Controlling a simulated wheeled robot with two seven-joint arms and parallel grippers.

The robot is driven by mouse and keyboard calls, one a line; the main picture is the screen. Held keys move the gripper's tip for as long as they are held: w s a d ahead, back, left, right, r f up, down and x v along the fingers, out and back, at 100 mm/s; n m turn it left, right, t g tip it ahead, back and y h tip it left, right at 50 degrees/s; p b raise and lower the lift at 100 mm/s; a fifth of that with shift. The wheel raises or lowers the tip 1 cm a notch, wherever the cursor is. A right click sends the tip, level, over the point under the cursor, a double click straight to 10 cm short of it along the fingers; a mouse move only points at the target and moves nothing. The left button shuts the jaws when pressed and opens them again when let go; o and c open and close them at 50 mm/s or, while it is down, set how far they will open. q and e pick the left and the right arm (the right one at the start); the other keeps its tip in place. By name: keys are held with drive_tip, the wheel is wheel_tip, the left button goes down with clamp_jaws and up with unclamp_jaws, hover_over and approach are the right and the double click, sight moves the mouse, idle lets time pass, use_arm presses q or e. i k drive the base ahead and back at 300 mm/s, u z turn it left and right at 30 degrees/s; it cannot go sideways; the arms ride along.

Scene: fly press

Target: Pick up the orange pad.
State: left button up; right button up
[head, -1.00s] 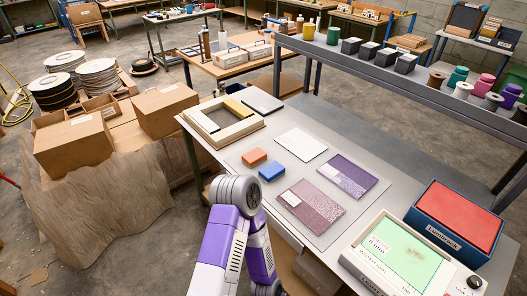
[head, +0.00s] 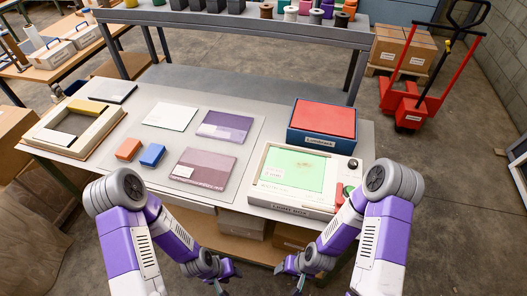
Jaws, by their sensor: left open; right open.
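The orange pad (head: 128,149) is a small block lying on the grey worktable (head: 230,115), left of centre. A blue pad (head: 152,155) of like size lies just to its right, with a narrow gap. My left gripper (head: 229,280) is open and empty, low in front of the table's near edge, to the right of and well away from the orange pad. My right gripper (head: 289,276) is open and empty, also low in front of the table, further to the right.
A white sheet (head: 170,116), purple card (head: 224,127) and mauve card (head: 203,170) lie near the pads. The light box (head: 300,207) and blue box with red top (head: 324,117) fill the right side. A raised shelf (head: 230,27) runs behind.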

sight(130, 148)
drive_tip(key=u, duration=2.5)
drive_tip(key=i, duration=2.55)
drive_tip(key=z, duration=3.6)
drive_tip(key=i, duration=0.2)
